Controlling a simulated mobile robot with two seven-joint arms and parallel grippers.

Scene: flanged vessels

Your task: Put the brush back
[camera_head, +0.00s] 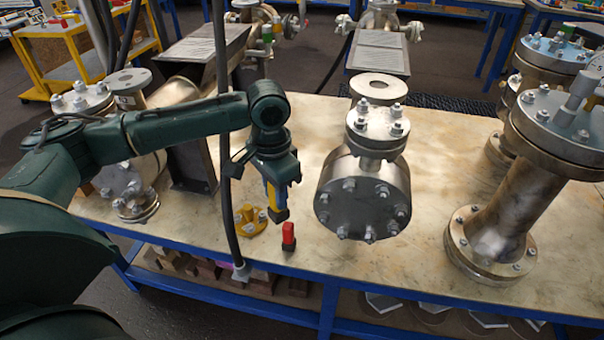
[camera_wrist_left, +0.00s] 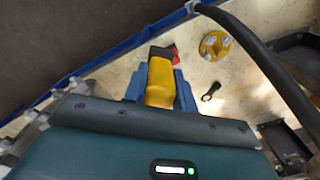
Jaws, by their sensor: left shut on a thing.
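My left gripper (camera_head: 275,185) points down above the front part of the workbench. It is shut on a yellow-handled tool with a dark end, which I take to be the brush (camera_head: 279,214). In the left wrist view, the brush's yellow handle (camera_wrist_left: 160,82) sits between the blue fingers (camera_wrist_left: 160,95), with its dark end beyond them. The bristles cannot be made out. The tool appears to be held above the bench, near a small red and black object (camera_head: 288,236). My right gripper is not in view.
A black hose (camera_head: 225,170) hangs close beside the gripper. A yellow flanged piece (camera_head: 250,220) lies on the wooden bench top (camera_head: 400,262). A flanged vessel (camera_head: 362,195) stands to the right, another (camera_head: 500,230) farther right. The bench's blue front edge (camera_head: 350,286) is near; bare top lies between the vessels.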

